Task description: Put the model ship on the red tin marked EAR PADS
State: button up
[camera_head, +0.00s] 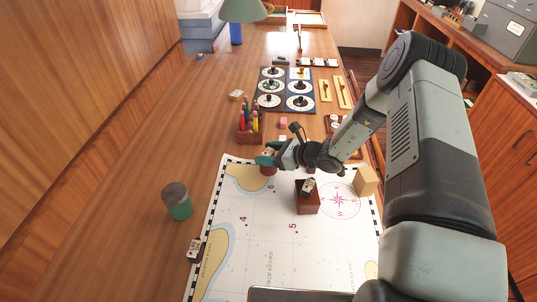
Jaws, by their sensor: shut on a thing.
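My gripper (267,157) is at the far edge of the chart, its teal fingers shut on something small. The fingers mostly hide what is held, so I cannot make out clearly that it is the model ship. A small round reddish thing (268,171) shows directly under the fingers. It may be the red tin, but no EAR PADS marking is readable. I cannot tell whether the held thing touches it.
A white chart (262,255) covers the near table. On it stand a dark red box (307,202) with a small black-and-white item on top and a tan block (365,181). A pencil holder (249,136) stands close behind my gripper. A green jar (177,205) stands left.

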jog(key=shift+f, duration=0.25)
jog(key=shift+f, duration=0.1)
jog(key=o, duration=1)
jog(key=shift+d+r, duration=0.1)
jog(key=shift+r, duration=0.1)
jog(key=v, duration=1.1)
jog(key=shift+s+d+r, duration=0.15)
jog(key=shift+d+r, duration=0.05)
jog(key=shift+d, duration=0.1)
